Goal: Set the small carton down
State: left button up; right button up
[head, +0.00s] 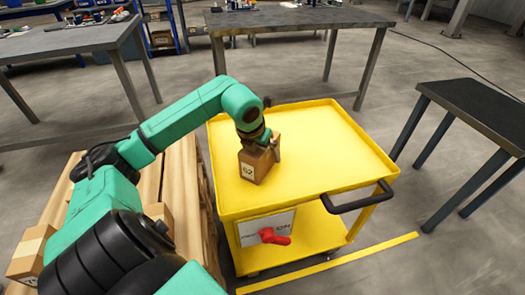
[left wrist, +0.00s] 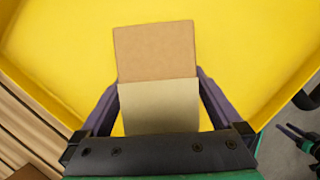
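The small carton (head: 257,162) is a brown box with a printed label on its near side. It is upright at the yellow cart's top tray (head: 320,125), left of the tray's middle. My left gripper (head: 266,140) comes down on it from above. In the left wrist view its two fingers lie along both sides of the carton (left wrist: 155,55), which fills the space between them. I see no clear gap under the carton, but cannot tell whether it touches the tray. A dark pronged part with some green (left wrist: 300,138), probably my right gripper, shows at the wrist view's right edge.
The tray has a raised rim and is otherwise empty. A black handle (head: 358,200) sticks out at its near right. A wooden pallet (head: 183,185) with cartons (head: 32,250) stands left of the cart. A dark table (head: 480,105) stands to the right, and workbenches behind.

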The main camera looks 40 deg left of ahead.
pick_arm(q)
jog(key=v, duration=1.2)
jog(key=shift+w+r, duration=0.1)
jog(key=shift+r, duration=0.05)
